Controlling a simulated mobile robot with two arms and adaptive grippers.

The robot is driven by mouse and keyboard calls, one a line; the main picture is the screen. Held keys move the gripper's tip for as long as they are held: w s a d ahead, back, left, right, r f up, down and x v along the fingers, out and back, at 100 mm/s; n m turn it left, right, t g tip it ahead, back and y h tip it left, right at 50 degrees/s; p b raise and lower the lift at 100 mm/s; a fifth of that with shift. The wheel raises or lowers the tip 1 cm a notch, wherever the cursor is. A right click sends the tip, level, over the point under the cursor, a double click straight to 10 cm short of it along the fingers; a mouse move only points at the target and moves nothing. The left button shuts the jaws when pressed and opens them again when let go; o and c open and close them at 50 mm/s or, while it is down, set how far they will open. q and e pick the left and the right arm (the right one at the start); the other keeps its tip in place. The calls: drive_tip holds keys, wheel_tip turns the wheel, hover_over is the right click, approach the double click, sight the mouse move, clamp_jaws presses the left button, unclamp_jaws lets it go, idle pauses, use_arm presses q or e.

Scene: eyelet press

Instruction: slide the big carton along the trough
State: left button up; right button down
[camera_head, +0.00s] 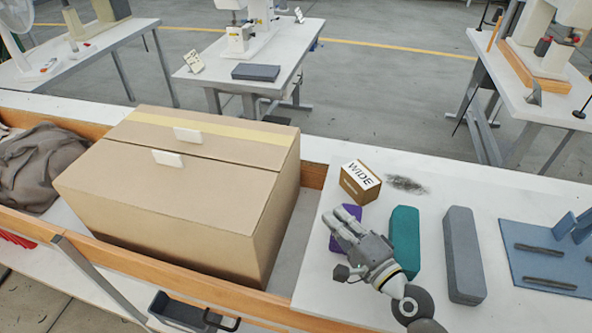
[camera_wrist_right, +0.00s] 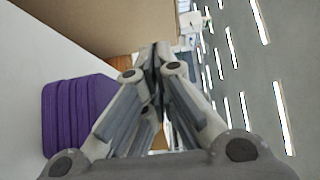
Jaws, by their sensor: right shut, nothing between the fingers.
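The big carton (camera_head: 170,190) is a closed brown box with yellow tape and two white tabs on top. It sits in the wood-edged trough (camera_head: 310,174) at the left of the head view. My right gripper (camera_head: 333,222) is shut and empty, over the white table to the right of the carton, its fingers pointing toward the carton and apart from it. In the right wrist view the shut fingertips (camera_wrist_right: 154,52) are in front of a brown surface. My left gripper is not in view.
A purple block (camera_head: 345,216) is partly hidden behind my right gripper. A teal block (camera_head: 404,240), a grey block (camera_head: 463,255) and a small box marked WIDE (camera_head: 357,184) stand nearby. Grey cloth (camera_head: 45,165) lies left of the carton. A bare trough stretch (camera_head: 290,248) lies right of it.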

sight(286, 171)
drive_tip(key=shift+w, duration=0.45)
drive_tip(key=shift+w+r, duration=0.15)
drive_tip(key=shift+w, duration=0.1)
drive_tip(key=x, duration=0.2)
drive_tip(key=p+x, duration=0.1)
drive_tip(key=x, duration=0.2)
drive_tip(key=shift+w+a+r, duration=0.15)
drive_tip(key=shift+a+r, duration=0.05)
drive_tip(key=shift+a, duration=0.1)
drive_tip(key=w+a, duration=0.2)
drive_tip(key=w+a+p, duration=0.1)
drive_tip(key=w+a, duration=0.1)
drive_tip(key=a, duration=0.1)
drive_tip(key=shift+w+a+f+p, duration=0.1)
drive_tip(key=shift+a+p, duration=0.05)
drive_tip(key=shift+p, duration=0.15)
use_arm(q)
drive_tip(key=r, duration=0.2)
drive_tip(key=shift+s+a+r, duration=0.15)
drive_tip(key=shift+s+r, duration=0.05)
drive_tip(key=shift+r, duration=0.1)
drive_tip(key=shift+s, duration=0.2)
